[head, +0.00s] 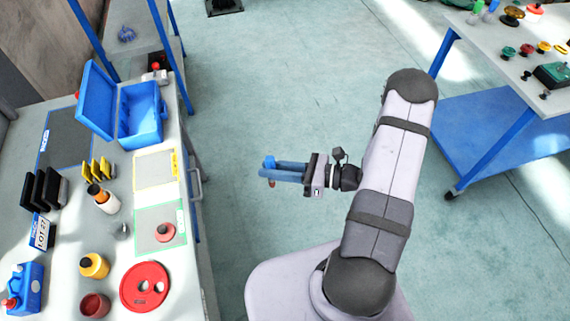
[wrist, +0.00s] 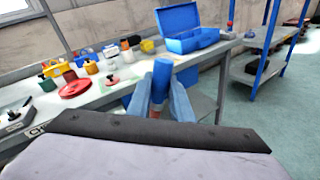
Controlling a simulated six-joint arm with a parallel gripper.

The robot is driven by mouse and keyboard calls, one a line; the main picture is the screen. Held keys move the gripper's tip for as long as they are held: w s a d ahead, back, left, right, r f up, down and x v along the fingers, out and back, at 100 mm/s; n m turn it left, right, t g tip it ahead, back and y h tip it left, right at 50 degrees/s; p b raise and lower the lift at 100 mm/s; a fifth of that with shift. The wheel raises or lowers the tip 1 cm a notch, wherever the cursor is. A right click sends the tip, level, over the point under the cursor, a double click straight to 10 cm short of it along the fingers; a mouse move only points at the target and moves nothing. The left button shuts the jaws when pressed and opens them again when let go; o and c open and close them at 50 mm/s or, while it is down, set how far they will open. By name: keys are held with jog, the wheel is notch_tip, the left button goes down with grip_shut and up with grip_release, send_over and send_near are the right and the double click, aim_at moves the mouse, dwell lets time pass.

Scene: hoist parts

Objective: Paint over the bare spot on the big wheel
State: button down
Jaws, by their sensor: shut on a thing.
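My gripper (head: 268,173) is out over the floor, right of the left bench, with its blue fingers shut on a blue cylindrical tool (wrist: 162,78). The tool is upright, blue at the top with a reddish lower end between the fingers; its tip is mostly hidden in the wrist view. The big wheel (head: 133,293) is a red disc lying flat near the front of the left bench, well away from my gripper. It has small pale patches near its middle; I cannot tell which are holes and which bare metal. It also shows in the wrist view (wrist: 76,90).
On the left bench (head: 182,275) are an open blue toolbox (head: 140,115), a small pinkish wheel (head: 165,232) on a green-edged mat, a yellow pot (head: 94,266), a dark red pot (head: 95,305) and a white bottle (head: 107,202). Open floor lies around my gripper.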

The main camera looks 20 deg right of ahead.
jog(key=s+a+r+n+g+p, duration=0.2)
jog(key=s+a+r+n+g, duration=0.3)
jog(key=s+a, duration=0.65)
jog(key=s+a+n+g+h+p, duration=0.15)
jog(key=s+a+n+g, duration=0.25)
jog(key=s+a+g, duration=0.7)
jog(key=s+a+r+n+g+p, duration=0.3)
jog(key=s+a, duration=0.4)
jog(key=a, duration=0.9)
jog(key=w+a+m+t+y, duration=0.35)
jog(key=w+a+t, duration=0.25)
jog(key=w+t, duration=0.3)
jog(key=shift+m+g, duration=0.25)
jog(key=shift+g, duration=0.45)
jog(key=shift+w+d+f+b, duration=0.1)
jog(key=shift+w+f+b, duration=0.1)
jog(key=shift+f+b, duration=1)
jog(key=shift+w+d+f+b, duration=0.1)
jog(key=shift+w+f+b, duration=0.05)
jog(key=shift+f+b, duration=0.95)
jog(key=shift+r+b, duration=0.1)
jog(key=shift+b, duration=0.65)
